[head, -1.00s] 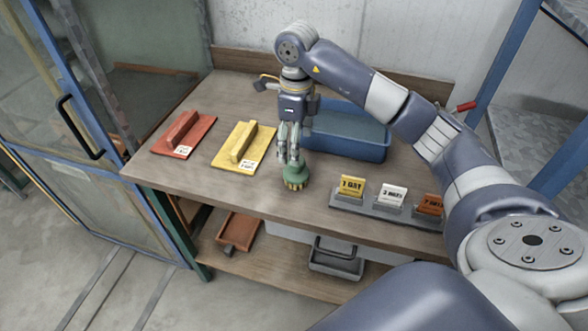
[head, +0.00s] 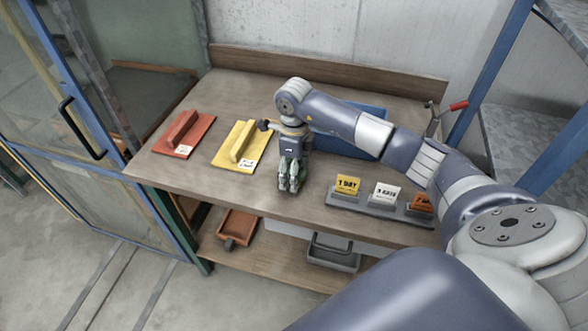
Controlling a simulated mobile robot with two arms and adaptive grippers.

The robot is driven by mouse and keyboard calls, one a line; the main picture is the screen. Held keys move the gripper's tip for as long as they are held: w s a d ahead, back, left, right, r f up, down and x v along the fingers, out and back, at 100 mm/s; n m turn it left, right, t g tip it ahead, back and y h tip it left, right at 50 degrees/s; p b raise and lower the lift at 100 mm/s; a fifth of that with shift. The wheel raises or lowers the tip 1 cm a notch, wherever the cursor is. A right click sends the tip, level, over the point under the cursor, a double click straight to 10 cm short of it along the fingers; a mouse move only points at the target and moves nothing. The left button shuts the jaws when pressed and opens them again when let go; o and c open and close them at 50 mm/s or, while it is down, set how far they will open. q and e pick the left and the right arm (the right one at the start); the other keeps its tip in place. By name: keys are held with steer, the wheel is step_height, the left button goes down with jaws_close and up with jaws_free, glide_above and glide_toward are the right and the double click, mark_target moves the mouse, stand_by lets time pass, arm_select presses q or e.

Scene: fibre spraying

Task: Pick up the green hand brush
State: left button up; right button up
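My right gripper (head: 289,184) points down at the front middle of the wooden bench, with its fingers low near the bench top. The green hand brush (head: 291,171) is almost wholly hidden by the gripper; only greenish patches show at the fingers. The fingers are around or directly in front of the brush. I cannot tell whether they are closed on it. My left gripper is not in view.
On the bench (head: 205,170), a red float (head: 185,133) and a yellow float (head: 237,145) lie left of the gripper. A blue tray (head: 350,145) is behind the arm. A grey holder with yellow, white and orange day cards (head: 347,185) stands to the right.

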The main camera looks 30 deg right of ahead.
mark_target(290, 161)
steer(key=c, duration=1.2)
steer(key=shift+o, duration=0.2)
steer(key=shift+r+b, duration=0.4)
steer(key=shift+r, duration=0.1)
steer(key=shift+a+r+b, duration=0.3)
steer(key=shift+r+b, duration=0.1)
steer(key=shift+r, duration=0.2)
steer(key=shift+a+r+b, duration=0.3)
steer(key=shift+r+b, duration=0.1)
steer(key=shift+r, duration=0.2)
steer(key=s+a+r+b, duration=0.1)
steer(key=a+b, duration=0.3)
steer(key=a, duration=1)
steer(key=shift+s+a+r, duration=0.2)
steer(key=shift+a+r, duration=0.15)
steer(key=shift+a, duration=0.05)
steer(key=o, duration=0.5)
steer(key=c, duration=0.4)
